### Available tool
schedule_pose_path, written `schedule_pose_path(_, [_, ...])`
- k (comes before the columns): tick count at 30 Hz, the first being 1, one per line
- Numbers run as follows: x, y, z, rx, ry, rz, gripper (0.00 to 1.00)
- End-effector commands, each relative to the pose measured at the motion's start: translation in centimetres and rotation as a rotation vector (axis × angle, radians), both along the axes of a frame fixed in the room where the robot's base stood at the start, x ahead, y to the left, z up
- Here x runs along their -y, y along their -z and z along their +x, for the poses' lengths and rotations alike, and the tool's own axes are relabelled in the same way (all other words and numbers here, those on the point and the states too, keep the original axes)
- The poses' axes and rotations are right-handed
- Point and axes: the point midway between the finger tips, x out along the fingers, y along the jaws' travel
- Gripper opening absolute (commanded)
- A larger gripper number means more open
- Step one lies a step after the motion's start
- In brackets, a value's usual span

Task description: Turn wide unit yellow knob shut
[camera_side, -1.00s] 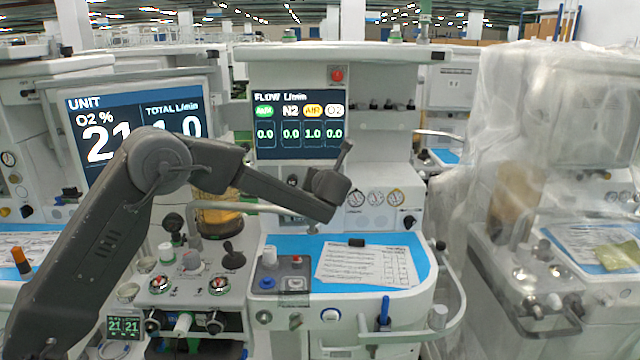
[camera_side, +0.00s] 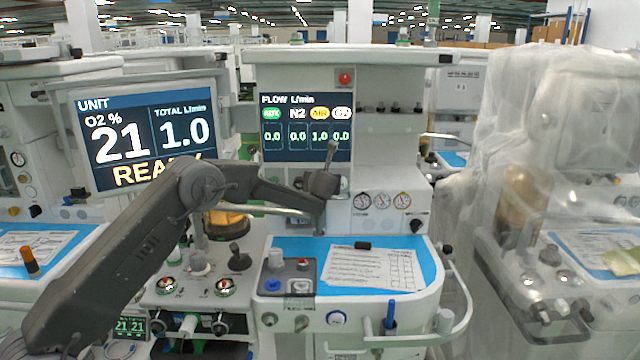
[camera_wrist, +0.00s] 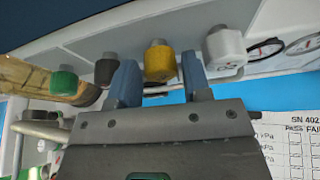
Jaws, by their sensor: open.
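The yellow knob (camera_wrist: 160,65) sits on the grey panel in the wrist view, third in a row after a green knob (camera_wrist: 64,82) and a black knob (camera_wrist: 106,70), with a white knob (camera_wrist: 224,48) to its right. My gripper (camera_wrist: 160,80) is open, its two blue fingers apart, with the yellow knob showing between them. Whether a finger touches it cannot be told. In the side view my gripper end (camera_side: 319,222) hangs in front of the wide unit's panel, below its flow display (camera_side: 305,127), and the arm hides the yellow knob. The display reads 1.0 under the yellow label.
Three gauges (camera_side: 382,201) sit right of the knobs. Below is a blue worktop (camera_side: 415,268) with a printed sheet (camera_side: 370,268) and a small control block (camera_side: 288,272). A metal rail (camera_side: 270,210) runs at left. A plastic-draped cart (camera_side: 560,140) stands at right.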

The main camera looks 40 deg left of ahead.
Motion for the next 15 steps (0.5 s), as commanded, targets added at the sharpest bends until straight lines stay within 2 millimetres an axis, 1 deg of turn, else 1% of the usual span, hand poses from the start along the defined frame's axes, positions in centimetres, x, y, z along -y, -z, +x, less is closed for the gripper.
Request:
schedule_pose_path(6, [-0.83, 0.49, 0.73, -0.001, 0.0, 0.001, 0.44])
schedule_pose_path(14, [-0.89, 0.49, 0.77, -0.001, 0.0, 0.001, 0.44])
schedule_pose_path(15, [-0.88, 0.49, 0.76, -0.001, 0.0, 0.001, 0.41])
